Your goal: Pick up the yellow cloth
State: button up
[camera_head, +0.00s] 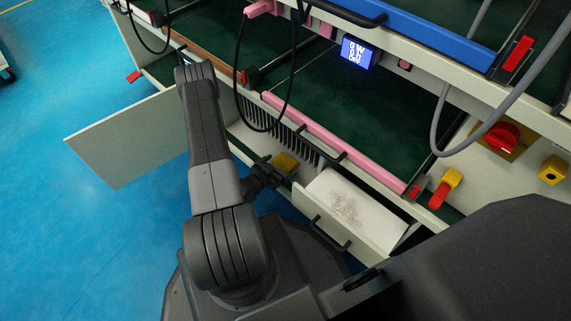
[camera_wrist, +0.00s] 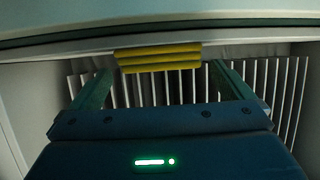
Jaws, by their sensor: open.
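The yellow cloth (camera_wrist: 158,58) is a folded, layered block in the wrist view, at the top middle, just under a pale ledge. It also shows in the head view (camera_head: 285,163), at the tip of my arm beside the rack's lower front. My gripper (camera_wrist: 160,72) is open, with one finger on each side of the cloth. There is a gap between each finger and the cloth, so the cloth is not gripped. In the head view my gripper (camera_head: 267,174) is dark and small, and its fingertips are hard to make out.
White slats (camera_wrist: 265,80) stand behind the cloth. An open drawer (camera_head: 318,218) with a speckled white inside sits right of my gripper. An open white door panel (camera_head: 125,140) stands left of my arm. A pink rail (camera_head: 330,142) and hanging black cables (camera_head: 238,90) are above. Blue floor is free at left.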

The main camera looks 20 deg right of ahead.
aim_at(285, 162)
jog(key=b+x, duration=0.1)
jog(key=x, duration=0.3)
jog(key=shift+w+d+b, duration=0.1)
jog(key=shift+d+b, duration=0.05)
jog(key=shift+b, duration=0.15)
jog(key=shift+r, duration=0.1)
jog(key=shift+c, duration=0.2)
jog(key=c, duration=0.9)
jog(key=shift+r, duration=0.15)
